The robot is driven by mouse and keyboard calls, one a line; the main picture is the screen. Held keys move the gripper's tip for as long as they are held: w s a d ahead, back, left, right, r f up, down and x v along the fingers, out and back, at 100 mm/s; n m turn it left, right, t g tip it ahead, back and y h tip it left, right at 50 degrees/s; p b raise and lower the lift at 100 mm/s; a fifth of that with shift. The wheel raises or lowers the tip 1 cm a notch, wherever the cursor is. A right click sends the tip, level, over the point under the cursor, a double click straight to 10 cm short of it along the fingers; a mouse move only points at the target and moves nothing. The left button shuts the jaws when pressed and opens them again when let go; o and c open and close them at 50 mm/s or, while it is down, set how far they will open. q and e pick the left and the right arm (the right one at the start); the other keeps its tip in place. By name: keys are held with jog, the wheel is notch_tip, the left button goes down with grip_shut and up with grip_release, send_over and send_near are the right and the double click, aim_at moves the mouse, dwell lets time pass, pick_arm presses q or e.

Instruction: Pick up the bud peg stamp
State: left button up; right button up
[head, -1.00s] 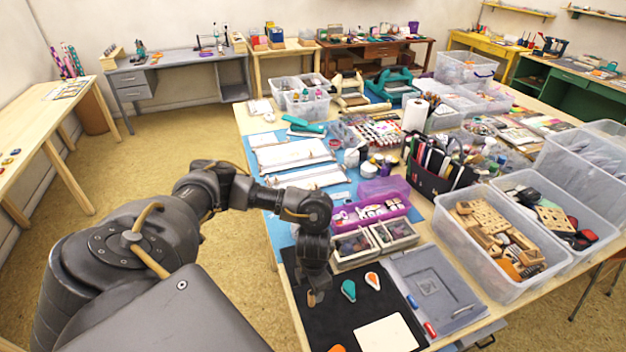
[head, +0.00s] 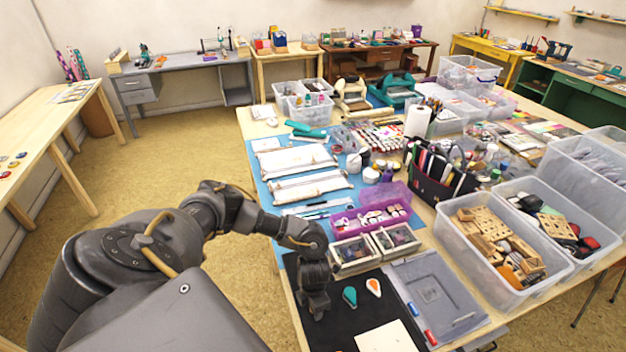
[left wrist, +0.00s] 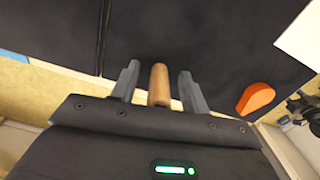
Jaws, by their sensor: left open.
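The wooden peg stamp (left wrist: 159,86), a plain round-ended light-brown peg, shows in the left wrist view. It stands between the two grey fingers of my left gripper (left wrist: 159,72), which is open, with a gap on each side of the peg. In the head view my left gripper (head: 318,308) points down at the left part of the black mat (head: 345,325), and it hides the peg there. The lower end of the peg is hidden by the gripper body in the wrist view. My right gripper is not in view.
A teal drop-shaped piece (head: 349,297) and a white-and-orange one (head: 373,286) lie right of the gripper. An orange piece (left wrist: 256,97) and a pale sheet (head: 385,339) are nearby. Compartment boxes (head: 355,253) stand behind; a grey lidded case (head: 435,290) is to the right.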

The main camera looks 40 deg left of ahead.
pick_arm(q)
grip_shut()
jog(key=shift+r+b, duration=0.35)
jog(key=shift+r, duration=0.25)
jog(key=s+d+r+p, duration=0.1)
jog(key=s+d+r, duration=0.5)
jog(key=d+r, duration=0.5)
jog(key=shift+s+d+r, duration=0.15)
jog(key=shift+d+r, duration=0.25)
jog(key=shift+d, duration=0.35)
